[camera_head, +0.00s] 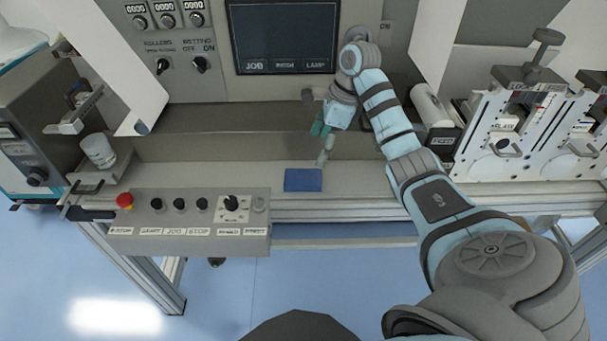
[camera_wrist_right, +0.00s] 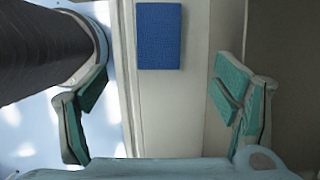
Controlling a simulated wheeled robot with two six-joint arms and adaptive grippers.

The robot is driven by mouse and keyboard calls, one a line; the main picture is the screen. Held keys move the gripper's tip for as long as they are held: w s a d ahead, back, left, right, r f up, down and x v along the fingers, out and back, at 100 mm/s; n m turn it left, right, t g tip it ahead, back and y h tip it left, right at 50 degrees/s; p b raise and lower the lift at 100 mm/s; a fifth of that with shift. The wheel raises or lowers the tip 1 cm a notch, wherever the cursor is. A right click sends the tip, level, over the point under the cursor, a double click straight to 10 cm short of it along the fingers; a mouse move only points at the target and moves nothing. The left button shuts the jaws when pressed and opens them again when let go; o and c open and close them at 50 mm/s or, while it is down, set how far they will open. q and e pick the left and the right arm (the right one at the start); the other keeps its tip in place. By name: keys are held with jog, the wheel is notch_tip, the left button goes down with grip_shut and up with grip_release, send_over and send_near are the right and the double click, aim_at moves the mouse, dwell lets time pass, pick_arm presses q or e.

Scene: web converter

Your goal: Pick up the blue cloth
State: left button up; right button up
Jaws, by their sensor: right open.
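The blue cloth (camera_head: 303,180) is a flat blue rectangle lying on the light shelf of the machine in the head view. It also shows in the right wrist view (camera_wrist_right: 159,36) at the top middle. My right gripper (camera_head: 322,142) is above the shelf, just behind and to the right of the cloth in the head view. In the right wrist view its two teal-padded fingers (camera_wrist_right: 160,105) are wide apart with nothing between them. The cloth lies beyond the fingertips and is not touched. My left gripper is not in view.
A control box (camera_head: 188,222) with a red button and several black knobs stands at the front left of the shelf (camera_head: 240,176). A white cup-like roll (camera_head: 98,150) is at the left. White metal units (camera_head: 503,130) stand at the right. The shelf around the cloth is clear.

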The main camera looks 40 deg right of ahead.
jog(key=b, duration=0.3)
send_over(302, 177)
jog(key=s+d, duration=0.2)
jog(key=f, duration=0.5)
jog(key=shift+w+d+f, duration=0.15)
jog(key=shift+w+f, duration=0.05)
jog(key=shift+w, duration=0.05)
jog(key=x, duration=0.5)
jog(key=shift+w+a, duration=0.1)
jog(key=shift+a, duration=0.25)
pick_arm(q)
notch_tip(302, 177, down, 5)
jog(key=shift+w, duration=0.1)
pick_arm(e)
jog(key=c, duration=1.1)
jog(key=shift+r, duration=0.15)
jog(key=shift+r, duration=0.3)
notch_tip(302, 177, up, 6)
jog(key=p, duration=0.2)
jog(key=shift+r+p, duration=0.25)
jog(key=shift+p, duration=0.15)
pick_arm(q)
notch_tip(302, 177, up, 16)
jog(key=p, duration=1.3)
pick_arm(e)
notch_tip(302, 177, up, 13)
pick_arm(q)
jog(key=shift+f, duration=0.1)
pick_arm(e)
jog(key=shift+f, duration=0.1)
